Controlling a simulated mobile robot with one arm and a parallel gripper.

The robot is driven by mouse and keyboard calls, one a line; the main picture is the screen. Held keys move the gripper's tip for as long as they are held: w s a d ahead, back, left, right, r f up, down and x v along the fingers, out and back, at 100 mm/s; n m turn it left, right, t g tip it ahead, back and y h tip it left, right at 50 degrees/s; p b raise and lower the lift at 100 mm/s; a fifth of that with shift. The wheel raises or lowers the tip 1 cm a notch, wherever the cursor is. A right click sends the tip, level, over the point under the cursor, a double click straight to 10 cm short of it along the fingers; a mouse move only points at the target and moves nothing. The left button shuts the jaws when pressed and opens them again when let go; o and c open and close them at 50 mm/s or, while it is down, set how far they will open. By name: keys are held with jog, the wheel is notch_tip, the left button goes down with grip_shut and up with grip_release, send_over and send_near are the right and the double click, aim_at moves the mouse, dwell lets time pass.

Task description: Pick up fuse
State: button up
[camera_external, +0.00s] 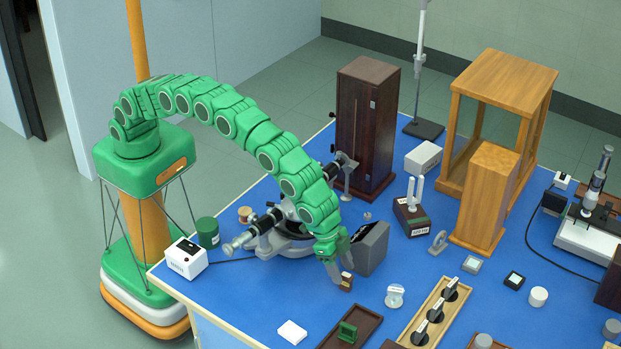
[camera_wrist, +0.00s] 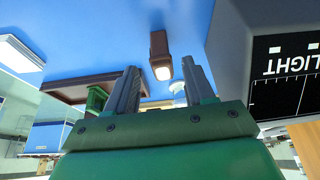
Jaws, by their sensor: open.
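A small dark brown block with a pale end, which looks to be the fuse (camera_external: 346,282), stands on the blue bench top under my gripper (camera_external: 341,277). In the wrist view the fuse (camera_wrist: 158,45) shows between and just beyond the two fingertips of my gripper (camera_wrist: 160,70). The fingers are spread to either side of it in that view, and I see no contact. My gripper is open and points down. In the external view the fingers partly hide the fuse, so the exact gap cannot be told.
A grey box (camera_external: 371,250) stands close beside my gripper; its dark panel reads LIGHT in the wrist view (camera_wrist: 285,85). A spectrometer (camera_external: 285,240) is behind to the left. A brown tray (camera_external: 366,322) with a green piece lies in front.

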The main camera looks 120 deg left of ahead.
aim_at(345, 275)
jog(key=shift+x, duration=2.55)
jog(key=shift+w+a, duration=0.1)
jog(key=shift+w, duration=0.1)
grip_shut()
